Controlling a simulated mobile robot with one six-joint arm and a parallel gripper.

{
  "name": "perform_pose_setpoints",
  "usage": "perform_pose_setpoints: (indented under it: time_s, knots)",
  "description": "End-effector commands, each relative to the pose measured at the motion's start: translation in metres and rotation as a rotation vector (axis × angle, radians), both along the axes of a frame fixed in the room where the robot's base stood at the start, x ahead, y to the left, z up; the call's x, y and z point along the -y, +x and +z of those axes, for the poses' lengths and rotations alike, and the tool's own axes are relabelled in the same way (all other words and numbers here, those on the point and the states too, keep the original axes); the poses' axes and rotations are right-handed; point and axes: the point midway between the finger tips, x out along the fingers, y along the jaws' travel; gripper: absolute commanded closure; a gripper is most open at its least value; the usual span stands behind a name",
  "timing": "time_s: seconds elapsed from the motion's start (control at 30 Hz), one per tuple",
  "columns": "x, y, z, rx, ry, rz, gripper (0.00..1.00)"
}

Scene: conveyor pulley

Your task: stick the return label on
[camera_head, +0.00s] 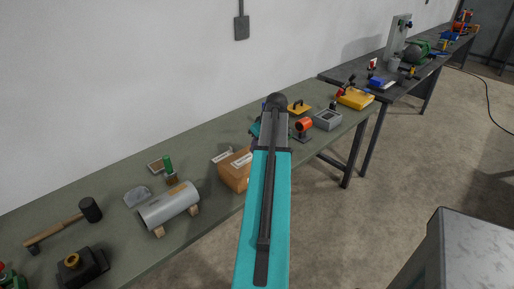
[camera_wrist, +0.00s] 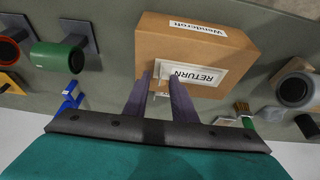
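A brown cardboard box (camera_wrist: 150,42) stands on the bench, below my fingers in the wrist view. It also shows in the head view (camera_head: 233,180), partly behind my arm. A white return label (camera_wrist: 200,76) marked RETURN lies over or against its upper face, with a pale outline around it; I cannot tell whether it touches the box. My gripper (camera_wrist: 161,78) is partly closed, its fingertips at the label's left end with a white part between them. It seems to hold the label there. A second label (camera_wrist: 195,24) reading Woodcroft is on the box. My arm hides the gripper in the head view.
On the bench (camera_head: 120,190), a grey cylinder on wooden blocks (camera_head: 170,204) and a brush (camera_head: 169,170) lie left of the box. A mallet (camera_head: 88,210) is farther left.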

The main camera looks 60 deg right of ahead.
Motion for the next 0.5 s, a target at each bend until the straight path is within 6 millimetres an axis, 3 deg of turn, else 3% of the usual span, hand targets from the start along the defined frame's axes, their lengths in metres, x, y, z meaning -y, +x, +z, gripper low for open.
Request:
perform_pose_setpoints:
  time_s: [0.5]
  knots:
    - [-0.007,-0.021,0.052,0.001,-0.002,-0.001,0.76]
